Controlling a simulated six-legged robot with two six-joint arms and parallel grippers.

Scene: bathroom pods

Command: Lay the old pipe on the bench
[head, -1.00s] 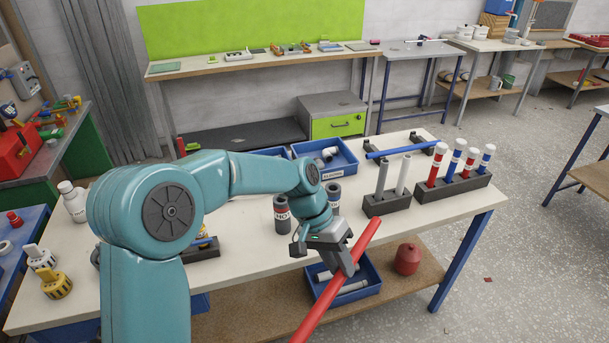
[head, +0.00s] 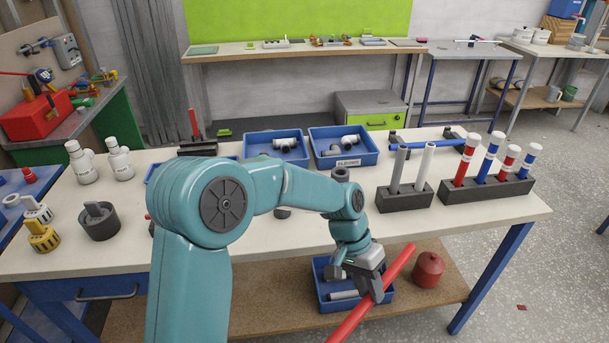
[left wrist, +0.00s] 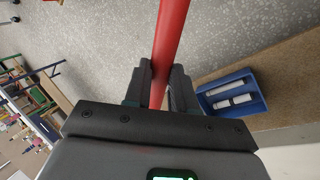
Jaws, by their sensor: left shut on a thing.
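My left gripper (head: 372,281) is shut on a long red pipe (head: 399,263) in the head view. The pipe slants from upper right down to the lower edge of the picture, in front of the bench's near edge. In the left wrist view the red pipe (left wrist: 171,35) runs up between the two fingers (left wrist: 160,85). The bench (head: 285,236) has a pale top with bare room along its front, behind the gripper. My right gripper is not in view.
A dark rack with two grey pipes (head: 404,196) and a rack of red and blue capped pipes (head: 486,190) stand at the bench's right. Blue bins (head: 342,130) stand at the back. On the lower shelf are a blue bin (head: 326,304) and a red canister (head: 428,270).

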